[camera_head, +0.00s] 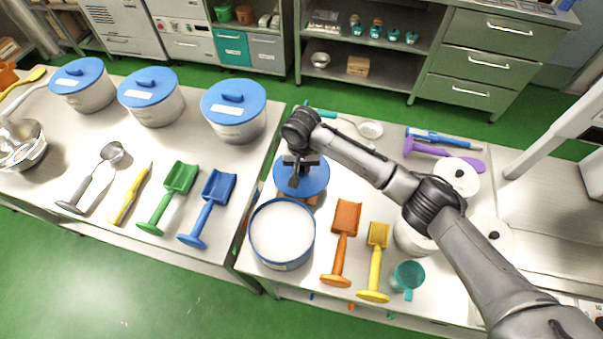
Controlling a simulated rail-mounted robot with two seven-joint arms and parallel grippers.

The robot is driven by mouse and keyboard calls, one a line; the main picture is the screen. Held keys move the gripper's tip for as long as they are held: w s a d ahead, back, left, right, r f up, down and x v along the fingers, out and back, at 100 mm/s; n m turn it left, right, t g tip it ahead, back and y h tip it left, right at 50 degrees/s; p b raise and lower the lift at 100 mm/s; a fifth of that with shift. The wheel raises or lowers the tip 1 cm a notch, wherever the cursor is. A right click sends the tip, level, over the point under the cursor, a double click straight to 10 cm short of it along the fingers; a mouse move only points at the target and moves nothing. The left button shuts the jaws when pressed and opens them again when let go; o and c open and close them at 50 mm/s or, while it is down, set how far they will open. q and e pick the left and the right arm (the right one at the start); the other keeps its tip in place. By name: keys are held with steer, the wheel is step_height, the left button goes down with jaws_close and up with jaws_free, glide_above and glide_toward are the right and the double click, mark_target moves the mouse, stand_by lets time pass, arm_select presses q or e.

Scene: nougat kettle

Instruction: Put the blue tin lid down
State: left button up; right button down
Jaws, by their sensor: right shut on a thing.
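The blue tin lid (317,182) is a round blue disc near the left edge of the right-hand table. My right gripper (300,172) comes down over its middle and is shut on it, hiding its handle. A bit of something brown shows under the lid's front edge; I cannot tell whether the lid rests on it or hangs just above. An open tin with a blue rim (282,232) stands just in front of the lid, full to near the top with something white. My left gripper is out of view.
Orange (343,240) and yellow (375,262) scoops and a teal mug (407,277) lie right of the open tin. White pots stand under my right arm. A gap separates this table from the left one, which holds several blue-lidded tins (234,118) and scoops.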

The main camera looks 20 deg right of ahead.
mark_target(302, 168)
steer(key=shift+f+b, duration=0.4)
steer(key=shift+f, duration=1.6)
steer(key=c, duration=1)
jaws_free()
steer(key=shift+f, duration=0.1)
steer(key=shift+r, duration=0.4)
step_height(302, 168, up, 10)
steer(key=shift+f+p, duration=0.15)
steer(key=shift+p, duration=0.75)
steer(key=shift+r, duration=0.9)
